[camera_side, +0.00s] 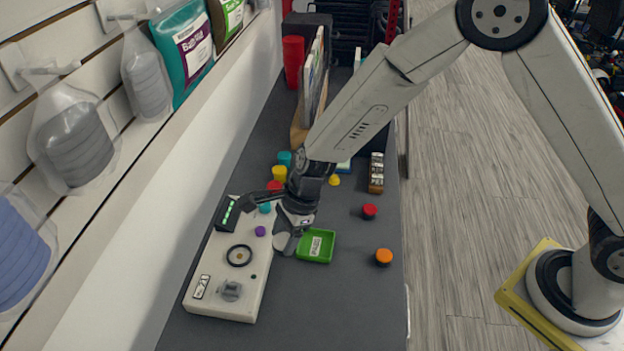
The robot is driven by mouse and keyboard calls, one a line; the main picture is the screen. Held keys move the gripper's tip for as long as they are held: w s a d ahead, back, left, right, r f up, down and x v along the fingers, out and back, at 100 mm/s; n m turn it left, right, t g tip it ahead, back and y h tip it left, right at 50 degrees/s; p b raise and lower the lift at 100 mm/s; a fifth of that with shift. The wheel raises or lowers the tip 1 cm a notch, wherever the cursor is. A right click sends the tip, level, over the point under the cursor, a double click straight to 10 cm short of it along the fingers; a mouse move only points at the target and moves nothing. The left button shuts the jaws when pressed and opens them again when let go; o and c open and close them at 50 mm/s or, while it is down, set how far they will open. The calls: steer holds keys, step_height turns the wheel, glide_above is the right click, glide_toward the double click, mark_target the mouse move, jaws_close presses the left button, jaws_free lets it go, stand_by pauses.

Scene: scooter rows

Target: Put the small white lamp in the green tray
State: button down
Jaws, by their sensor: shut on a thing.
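My gripper (284,232) is low over the grey bench, between the white panel box and the green tray. It is shut on a small pale, rounded thing, which looks like the white lamp (280,241); the fingers partly hide it. The green tray (328,246) is just right of the gripper, with a white label on its floor. The held lamp is at or just beyond the tray's left edge; I cannot tell if it touches the tray.
The white panel box (215,277) with a dark ring, knob and green-lit display lies left. An orange cap (384,256) and a red cap (369,211) are right of the tray. Coloured caps crowd behind the gripper. The front of the bench (330,310) is clear.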

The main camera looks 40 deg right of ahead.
steer(key=shift+s+d+r, duration=0.1)
steer(key=shift+s, duration=0.1)
steer(key=shift+d, duration=0.1)
stand_by(0.5)
steer(key=shift+s+d+f, duration=0.15)
steer(key=shift+d+f, duration=0.05)
steer(key=shift+d, duration=0.35)
steer(key=s+d+f, duration=0.1)
steer(key=s+d, duration=0.2)
steer(key=d, duration=0.4)
steer(key=s+d+f, duration=0.2)
steer(key=s+d, duration=0.2)
steer(key=d, duration=0.3)
steer(key=shift+s+f, duration=0.15)
steer(key=shift+f, duration=0.05)
glide_above(318, 247)
steer(key=f, duration=0.8)
steer(key=shift+s+d+f, duration=0.15)
steer(key=shift+s+f, duration=0.1)
steer(key=shift+s, duration=0.15)
steer(key=shift+w+f, duration=0.4)
steer(key=shift+f, duration=0.05)
